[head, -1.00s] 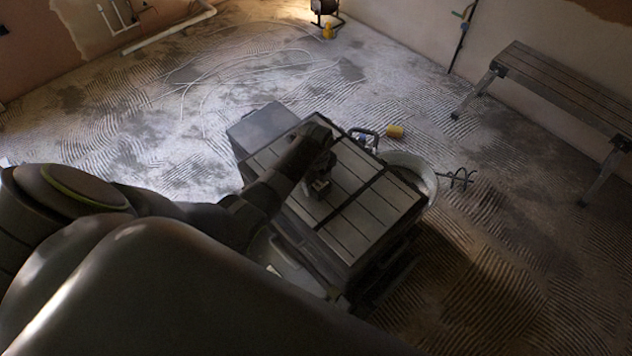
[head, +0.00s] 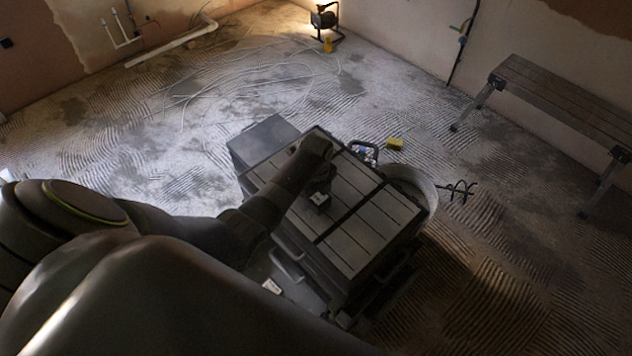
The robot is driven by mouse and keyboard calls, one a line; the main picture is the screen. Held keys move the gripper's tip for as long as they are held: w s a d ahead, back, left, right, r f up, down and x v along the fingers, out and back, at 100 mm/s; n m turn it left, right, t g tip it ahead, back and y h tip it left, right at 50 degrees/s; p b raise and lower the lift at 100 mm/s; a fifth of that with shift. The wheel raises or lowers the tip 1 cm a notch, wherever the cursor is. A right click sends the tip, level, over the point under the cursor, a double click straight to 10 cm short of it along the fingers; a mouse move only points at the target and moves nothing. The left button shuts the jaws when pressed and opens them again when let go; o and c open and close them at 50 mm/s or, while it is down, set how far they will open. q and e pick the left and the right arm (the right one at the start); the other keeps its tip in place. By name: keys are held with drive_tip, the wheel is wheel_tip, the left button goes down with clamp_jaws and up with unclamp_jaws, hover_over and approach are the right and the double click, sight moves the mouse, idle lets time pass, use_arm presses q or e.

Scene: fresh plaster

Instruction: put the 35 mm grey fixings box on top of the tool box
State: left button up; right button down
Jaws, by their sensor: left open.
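A large dark box with a ribbed lid (head: 372,226) stands in the middle of the head view and looks like the tool box. My left arm reaches over it from the left. My left gripper (head: 320,200) points down over the lid's middle, with its jaws open. I cannot tell how high above the lid they are. I cannot make out the grey fixings box with certainty; the arm hides part of the lid. A small pale item (head: 271,286) shows low beside the ribbed box. My right gripper is out of view.
A plain grey box (head: 264,138) stands behind the ribbed box. A pale bucket (head: 424,187) and a yellow block (head: 394,143) are to its right. A bench (head: 560,95) stands by the right wall. Loose cable (head: 190,98) lies on the floor behind.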

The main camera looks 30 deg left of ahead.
use_arm(q)
wheel_tip(320, 180, up, 11)
drive_tip(key=shift+r, duration=0.2)
drive_tip(key=shift+f, duration=0.1)
idle(0.5)
